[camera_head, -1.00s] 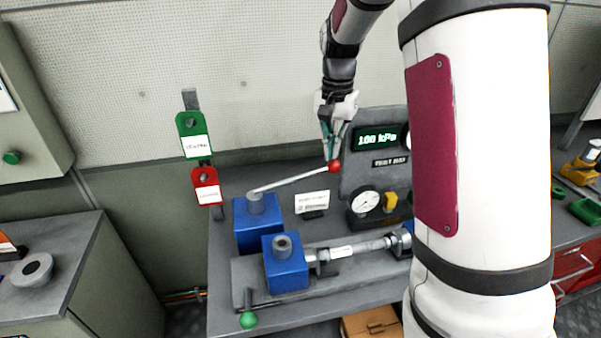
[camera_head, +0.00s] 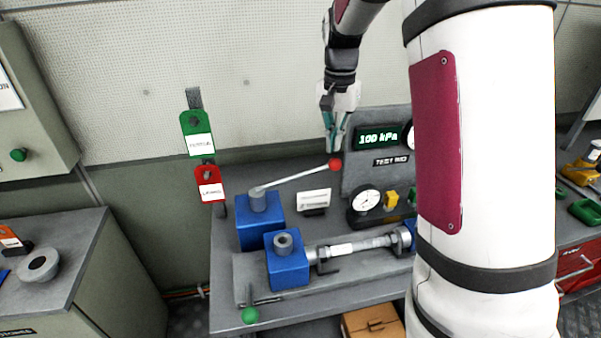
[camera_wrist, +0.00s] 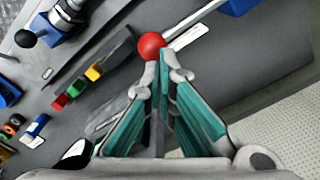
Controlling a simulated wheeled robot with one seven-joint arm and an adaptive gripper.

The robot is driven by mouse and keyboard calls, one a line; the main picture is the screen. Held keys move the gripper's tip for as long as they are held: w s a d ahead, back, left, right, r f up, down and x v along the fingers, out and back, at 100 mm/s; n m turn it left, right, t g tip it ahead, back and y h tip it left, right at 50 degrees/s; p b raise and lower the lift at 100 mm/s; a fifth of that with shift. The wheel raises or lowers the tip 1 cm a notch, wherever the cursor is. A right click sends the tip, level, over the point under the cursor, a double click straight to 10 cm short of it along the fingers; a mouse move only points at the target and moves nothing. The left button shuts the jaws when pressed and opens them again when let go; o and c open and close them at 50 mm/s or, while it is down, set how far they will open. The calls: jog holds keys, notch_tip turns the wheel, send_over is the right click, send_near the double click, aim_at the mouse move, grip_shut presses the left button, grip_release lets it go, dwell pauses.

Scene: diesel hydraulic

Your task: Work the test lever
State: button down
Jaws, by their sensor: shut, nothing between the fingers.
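The test lever (camera_head: 295,177) is a light metal rod with a red ball knob (camera_head: 335,165). It rises to the right from a blue block (camera_head: 260,222) on the bench. My gripper (camera_head: 333,150) points down just above the knob, its teal-lined fingers shut and empty. In the wrist view the red knob (camera_wrist: 152,46) lies right at the fingertips (camera_wrist: 160,72). I cannot tell whether they touch. The lever rod (camera_wrist: 196,22) runs up and right from the knob there. A display (camera_head: 378,139) above the test rig reads 100 kPa.
A second blue block (camera_head: 287,262) holds a metal cylinder (camera_head: 360,247). A small green-knobbed lever (camera_head: 250,315) sits at the bench front. A gauge (camera_head: 366,200) and white label card (camera_head: 313,198) stand behind. Green (camera_head: 196,133) and red (camera_head: 209,183) tags hang at left.

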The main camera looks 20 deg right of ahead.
jog(key=shift+f+b, duration=1.2)
jog(key=shift+f, duration=3.8)
jog(key=shift+r+p, duration=1.75)
jog(key=shift+r, duration=3.6)
jog(key=shift+r+p, duration=0.5)
jog(key=shift+r, duration=1.95)
jog(key=s+a+r+n+t, duration=0.1)
jog(key=s+a+r+n, duration=0.1)
jog(key=s+a+r, duration=0.3)
jog(key=s+a+r+n+t, duration=0.2)
jog(key=s+a+r, duration=0.1)
jog(key=s, duration=0.5)
jog(key=s+a+f+n+t, duration=0.1)
jog(key=s+a+n, duration=0.1)
jog(key=s, duration=0.5)
jog(key=s+a+f+n+t, duration=0.1)
jog(key=s+a+n, duration=0.2)
jog(key=s, duration=0.4)
jog(key=shift+s+a+n+t, duration=0.25)
jog(key=shift+a+n+t, duration=0.05)
jog(key=shift+a, duration=0.15)
